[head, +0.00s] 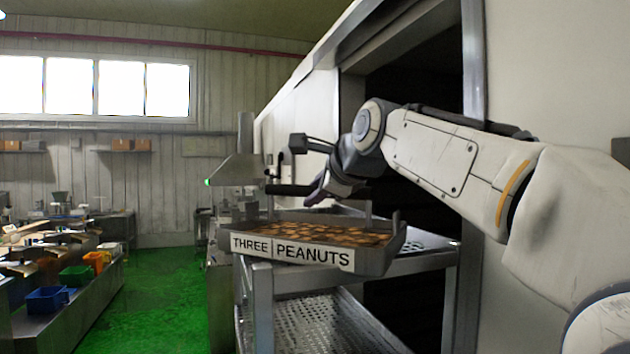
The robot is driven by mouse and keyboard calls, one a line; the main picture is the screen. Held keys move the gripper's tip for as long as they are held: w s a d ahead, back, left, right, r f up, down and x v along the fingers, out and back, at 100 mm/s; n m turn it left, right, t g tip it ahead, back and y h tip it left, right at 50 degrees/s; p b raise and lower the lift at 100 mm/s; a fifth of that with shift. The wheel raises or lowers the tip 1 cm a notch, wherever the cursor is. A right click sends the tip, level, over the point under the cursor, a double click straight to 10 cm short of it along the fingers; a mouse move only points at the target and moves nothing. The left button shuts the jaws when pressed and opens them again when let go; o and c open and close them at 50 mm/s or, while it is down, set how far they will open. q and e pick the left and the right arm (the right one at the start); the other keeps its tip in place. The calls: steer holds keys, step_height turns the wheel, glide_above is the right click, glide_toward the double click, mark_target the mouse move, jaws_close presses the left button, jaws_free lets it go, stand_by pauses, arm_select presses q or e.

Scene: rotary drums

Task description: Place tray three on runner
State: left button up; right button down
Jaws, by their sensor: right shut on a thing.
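Tray three (387,260) is a grey metal tray with a white label reading "THREE PEANUTS", filled with brown peanuts (320,236). It looks about level at the top of a metal rack (262,305), in front of a dark opening in the wall. My right gripper (318,197) is above the tray's far side and is shut on the tray, though the grip point is partly hidden by the wrist. The rack's upper rail (425,262) shows right of the tray. I cannot tell whether the tray touches the runner. My left gripper is out of view.
A lower perforated shelf (320,322) sits inside the rack. The dark opening (425,85) has a metal frame (474,100). Benches at left hold a blue bin (47,299), a green bin (76,275) and an orange bin (97,261). The green floor (165,300) between is clear.

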steer(key=shift+s+f, duration=0.1)
steer(key=shift+f, duration=0.1)
steer(key=c, duration=1.1)
jaws_free()
steer(key=shift+f, duration=0.35)
steer(key=o, duration=0.5)
steer(key=shift+c, duration=0.2)
steer(key=shift+r, duration=0.15)
